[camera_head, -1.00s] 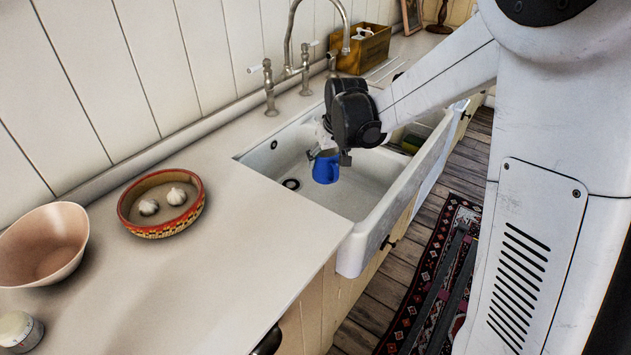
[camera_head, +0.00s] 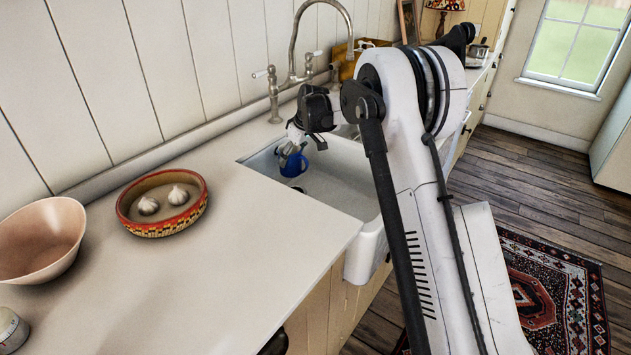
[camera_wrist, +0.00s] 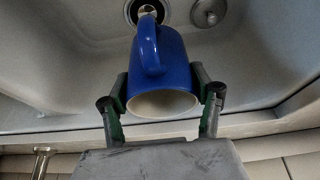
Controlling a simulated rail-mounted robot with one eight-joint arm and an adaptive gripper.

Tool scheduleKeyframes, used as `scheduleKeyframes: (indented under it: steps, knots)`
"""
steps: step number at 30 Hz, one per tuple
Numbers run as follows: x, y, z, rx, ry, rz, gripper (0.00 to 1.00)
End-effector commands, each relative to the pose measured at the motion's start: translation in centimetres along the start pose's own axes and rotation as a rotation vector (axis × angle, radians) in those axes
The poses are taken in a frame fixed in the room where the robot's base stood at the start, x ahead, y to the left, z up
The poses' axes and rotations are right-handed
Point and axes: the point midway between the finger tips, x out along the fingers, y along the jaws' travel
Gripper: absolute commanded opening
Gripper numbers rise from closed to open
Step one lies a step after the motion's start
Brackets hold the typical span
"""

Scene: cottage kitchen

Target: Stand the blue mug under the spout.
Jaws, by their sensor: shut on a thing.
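The blue mug (camera_head: 294,163) hangs over the near left end of the white sink basin in the head view. My gripper (camera_head: 289,150) is shut on it. Part of the mug is hidden by my gripper in the head view.
The drain (camera_wrist: 147,11) and a round metal disc (camera_wrist: 209,12) show in the sink floor. Tap handles (camera_head: 272,92) stand at the sink's back edge.

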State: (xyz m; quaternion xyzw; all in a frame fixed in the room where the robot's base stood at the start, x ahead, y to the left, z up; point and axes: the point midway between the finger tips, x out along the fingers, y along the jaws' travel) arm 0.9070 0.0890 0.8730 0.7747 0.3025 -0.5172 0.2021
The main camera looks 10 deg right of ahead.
Motion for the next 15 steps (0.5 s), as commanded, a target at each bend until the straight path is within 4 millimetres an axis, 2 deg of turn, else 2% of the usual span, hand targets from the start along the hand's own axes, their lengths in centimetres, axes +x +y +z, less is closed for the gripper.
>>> scheduleKeyframes:
  steps: [1,9,15]
  knots:
    - [0.4,1.1,0.7,0.004,0.0,0.002,0.24]
    - [2.6,6.0,3.9,0.005,-0.001,0.002,0.24]
    - [3.7,8.5,5.5,0.003,0.0,0.001,0.24]
